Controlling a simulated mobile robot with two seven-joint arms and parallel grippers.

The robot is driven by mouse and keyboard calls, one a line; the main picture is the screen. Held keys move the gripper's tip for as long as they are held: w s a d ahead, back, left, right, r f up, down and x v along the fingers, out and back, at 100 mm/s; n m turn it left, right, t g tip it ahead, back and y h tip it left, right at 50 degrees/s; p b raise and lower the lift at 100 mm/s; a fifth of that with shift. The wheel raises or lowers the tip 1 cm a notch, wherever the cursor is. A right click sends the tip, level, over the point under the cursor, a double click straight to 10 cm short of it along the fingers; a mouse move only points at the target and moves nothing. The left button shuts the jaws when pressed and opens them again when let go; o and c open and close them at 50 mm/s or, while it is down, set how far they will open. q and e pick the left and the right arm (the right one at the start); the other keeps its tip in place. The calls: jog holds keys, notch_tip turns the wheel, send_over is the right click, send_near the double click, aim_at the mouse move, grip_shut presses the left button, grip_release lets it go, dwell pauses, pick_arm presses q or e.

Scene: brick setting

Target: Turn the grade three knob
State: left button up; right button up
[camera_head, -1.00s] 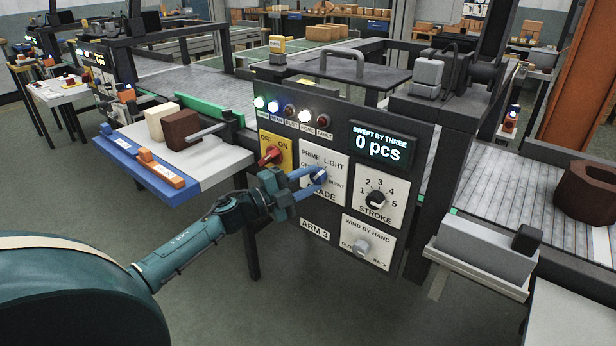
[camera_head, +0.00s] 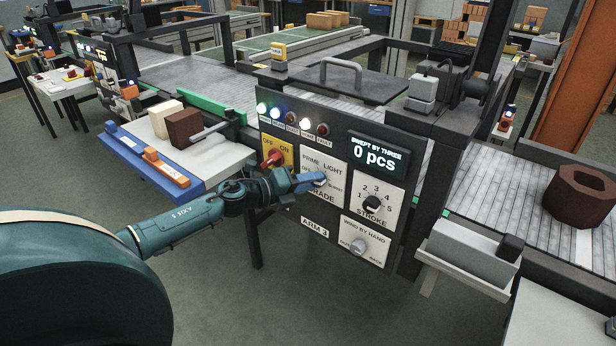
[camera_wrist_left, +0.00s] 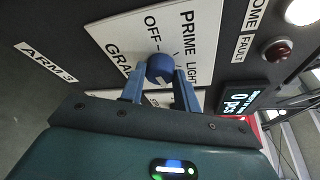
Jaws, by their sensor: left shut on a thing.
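The grade knob (camera_wrist_left: 160,68) is a round blue knob on a white plate (camera_head: 314,202) marked PRIME, LIGHT and OFF, with GRADE partly covered. The plate is on the dark arm 3 control panel. My left gripper (camera_head: 322,179) comes in from the left, its blue fingers at the knob. In the left wrist view the two fingers (camera_wrist_left: 160,80) sit on either side of the knob, shut on it. The fingers hide most of the knob in the head view, and its pointer is hard to read. My right gripper is not in view.
A red off/on switch (camera_head: 272,158) is just above my left wrist. The stroke dial (camera_head: 372,203) and the wind-by-hand knob (camera_head: 358,246) are to the right and below. A side tray (camera_head: 215,165) with blocks is at left. A display (camera_head: 379,152) reads 0 pcs.

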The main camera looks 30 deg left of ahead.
pick_arm(q)
jog(key=shift+r+m, duration=0.15)
jog(key=shift+m, duration=0.15)
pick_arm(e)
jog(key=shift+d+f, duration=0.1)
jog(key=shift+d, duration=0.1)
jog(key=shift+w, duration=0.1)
pick_arm(q)
jog(key=o, duration=1)
jog(key=shift+c, duration=0.2)
jog(key=v, duration=1.3)
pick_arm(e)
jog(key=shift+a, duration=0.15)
